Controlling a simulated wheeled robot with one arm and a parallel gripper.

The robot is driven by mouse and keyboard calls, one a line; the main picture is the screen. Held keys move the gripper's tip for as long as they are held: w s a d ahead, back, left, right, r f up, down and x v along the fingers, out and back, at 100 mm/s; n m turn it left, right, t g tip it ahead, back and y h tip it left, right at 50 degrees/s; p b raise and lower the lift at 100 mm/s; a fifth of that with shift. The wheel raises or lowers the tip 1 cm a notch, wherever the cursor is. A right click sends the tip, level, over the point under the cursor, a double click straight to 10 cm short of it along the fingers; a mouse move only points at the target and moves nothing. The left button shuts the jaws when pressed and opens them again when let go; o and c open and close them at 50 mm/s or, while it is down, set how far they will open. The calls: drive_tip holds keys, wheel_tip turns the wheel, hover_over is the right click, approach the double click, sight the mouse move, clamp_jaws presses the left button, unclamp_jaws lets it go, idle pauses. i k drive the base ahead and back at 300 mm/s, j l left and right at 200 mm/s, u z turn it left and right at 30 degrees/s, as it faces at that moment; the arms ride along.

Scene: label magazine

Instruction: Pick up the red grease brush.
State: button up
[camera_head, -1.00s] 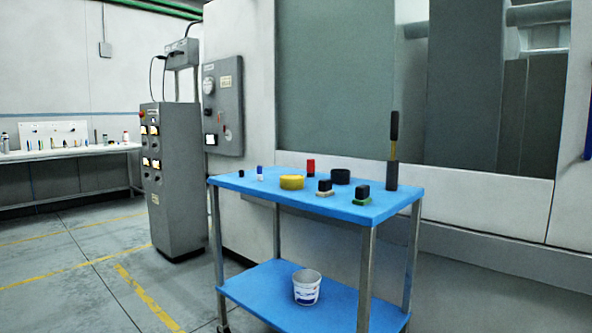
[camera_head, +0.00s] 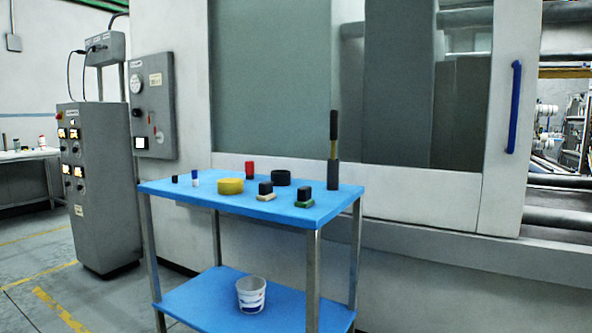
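A small upright red object (camera_head: 250,168) stands near the back edge of the blue cart's top shelf (camera_head: 165,188). It is the only red thing on the cart; at this size I cannot make out bristles or a handle. It stands behind the yellow roll (camera_head: 231,186) and left of the black roll (camera_head: 281,178), apart from both. My gripper is not in view.
Two black-topped blocks, one with a tan base (camera_head: 265,191) and one with a green base (camera_head: 305,197), sit at the front right. A tall black-and-yellow tool (camera_head: 333,150) stands behind them. A white bucket (camera_head: 251,295) is on the lower shelf. A grey cabinet (camera_head: 100,190) stands left.

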sight(249, 165)
drive_tip(key=i+j+z, duration=0.15)
drive_tip(key=j+z, duration=0.25)
drive_tip(key=i+j+z, duration=0.1)
drive_tip(key=j+z, duration=0.7)
drive_tip(key=j, duration=0.15)
